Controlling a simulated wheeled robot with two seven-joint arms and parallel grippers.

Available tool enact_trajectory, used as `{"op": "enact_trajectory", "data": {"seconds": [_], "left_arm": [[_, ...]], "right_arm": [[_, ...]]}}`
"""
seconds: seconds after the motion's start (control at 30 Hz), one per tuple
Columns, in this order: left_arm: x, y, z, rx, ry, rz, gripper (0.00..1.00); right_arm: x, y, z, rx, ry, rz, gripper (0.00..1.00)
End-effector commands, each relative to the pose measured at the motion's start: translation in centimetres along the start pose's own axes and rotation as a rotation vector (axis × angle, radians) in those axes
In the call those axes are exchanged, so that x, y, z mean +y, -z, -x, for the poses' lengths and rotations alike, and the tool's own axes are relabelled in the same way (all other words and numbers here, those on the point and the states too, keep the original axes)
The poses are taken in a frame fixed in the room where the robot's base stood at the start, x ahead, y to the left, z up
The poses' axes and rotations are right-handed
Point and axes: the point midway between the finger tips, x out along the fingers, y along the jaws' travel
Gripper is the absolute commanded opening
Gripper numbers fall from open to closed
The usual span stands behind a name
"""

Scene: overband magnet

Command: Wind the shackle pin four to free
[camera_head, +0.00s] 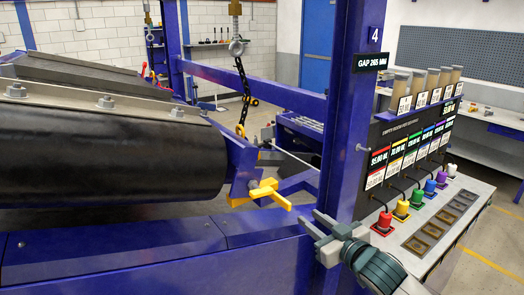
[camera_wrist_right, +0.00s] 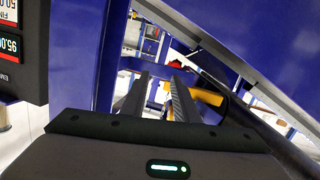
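The yellow shackle pin with its cross-handle (camera_head: 264,193) sits at the blue bracket at the end of the black roller, left of the post marked 4 (camera_head: 350,110). A dark chain with a yellow hook (camera_head: 241,128) hangs above that bracket. My right gripper (camera_head: 313,226) is in front of the post's lower part, to the right of and below the yellow handle, apart from it. In the right wrist view its two fingers (camera_wrist_right: 160,100) are spread, with nothing held. A yellow part (camera_wrist_right: 207,97) shows beyond the right finger, partly hidden by it. My left gripper is out of view.
The blue post and lower blue beam (camera_head: 150,250) stand close to my right gripper. A control panel with several coloured knobs (camera_head: 401,209) and displays is at the right. The black roller (camera_head: 110,150) fills the left.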

Motion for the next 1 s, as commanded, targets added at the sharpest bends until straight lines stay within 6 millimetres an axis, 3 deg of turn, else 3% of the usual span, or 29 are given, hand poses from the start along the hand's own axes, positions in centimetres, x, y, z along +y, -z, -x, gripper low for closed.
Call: {"op": "enact_trajectory", "data": {"seconds": [0.03,0.1,0.2,0.3,0.5,1.0], "left_arm": [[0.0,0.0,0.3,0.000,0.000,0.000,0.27],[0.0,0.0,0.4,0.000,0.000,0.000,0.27],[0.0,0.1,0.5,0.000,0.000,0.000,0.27],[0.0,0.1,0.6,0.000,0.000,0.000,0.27],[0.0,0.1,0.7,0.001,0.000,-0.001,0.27],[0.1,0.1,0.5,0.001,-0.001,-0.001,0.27]], "right_arm": [[-0.6,3.4,0.8,0.041,0.026,0.025,0.27],[-1.4,7.0,1.8,0.086,0.057,0.046,0.27],[-2.3,10.6,3.0,0.133,0.092,0.069,0.27],[-2.9,12.9,3.9,0.164,0.117,0.086,0.27],[-3.3,14.6,4.5,0.188,0.138,0.097,0.27],[-3.5,14.6,4.6,0.189,0.138,0.096,0.27]]}}
